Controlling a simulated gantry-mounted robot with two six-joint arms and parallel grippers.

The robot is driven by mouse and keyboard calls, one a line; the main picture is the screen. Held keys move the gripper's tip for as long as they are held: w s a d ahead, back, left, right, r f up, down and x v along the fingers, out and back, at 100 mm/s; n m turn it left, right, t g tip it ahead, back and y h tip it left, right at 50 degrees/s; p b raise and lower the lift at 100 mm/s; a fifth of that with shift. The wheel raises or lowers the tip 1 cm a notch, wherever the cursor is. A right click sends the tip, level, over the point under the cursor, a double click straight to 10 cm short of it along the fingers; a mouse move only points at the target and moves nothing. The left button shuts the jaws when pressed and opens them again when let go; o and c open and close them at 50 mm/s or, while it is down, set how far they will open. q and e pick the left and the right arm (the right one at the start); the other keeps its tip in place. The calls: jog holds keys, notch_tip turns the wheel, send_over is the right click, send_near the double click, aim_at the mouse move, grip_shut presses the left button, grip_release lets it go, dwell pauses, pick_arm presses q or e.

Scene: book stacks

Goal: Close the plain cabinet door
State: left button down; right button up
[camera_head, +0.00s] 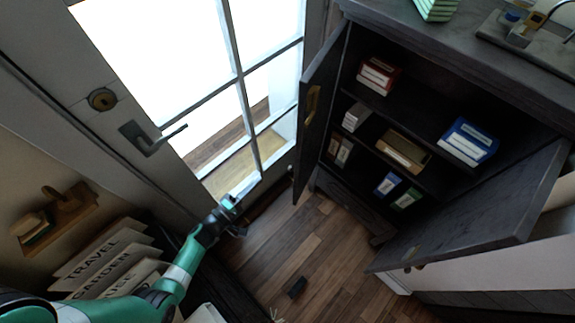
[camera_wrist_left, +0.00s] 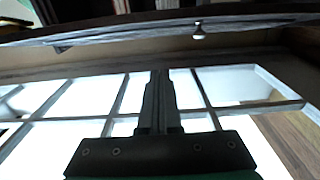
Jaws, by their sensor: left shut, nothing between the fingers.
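The dark cabinet (camera_head: 375,205) stands at the right with two doors swung open. Its left door (camera_head: 322,90) has a brass handle plate and stands out toward the glazed door. Its right door (camera_head: 485,212) stands wide open, with a small handle low on it. I cannot tell which one is called plain. My left gripper (camera_head: 248,187) is shut and empty, in front of the glazed door, left of and apart from the left cabinet door. In the left wrist view, the shut fingers (camera_wrist_left: 158,80) point toward a dark door edge with a round knob (camera_wrist_left: 198,32).
A glazed door (camera_head: 165,105) with a lever handle stands behind my arm. A small dark object (camera_head: 297,288) lies on the otherwise open wooden floor (camera_head: 300,240).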

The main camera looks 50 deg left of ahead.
pick_arm(q)
jog(key=w+d+b, duration=0.3)
jog(key=w+b, duration=0.4)
jog(key=w, duration=0.4)
jog(key=shift+w, duration=0.15)
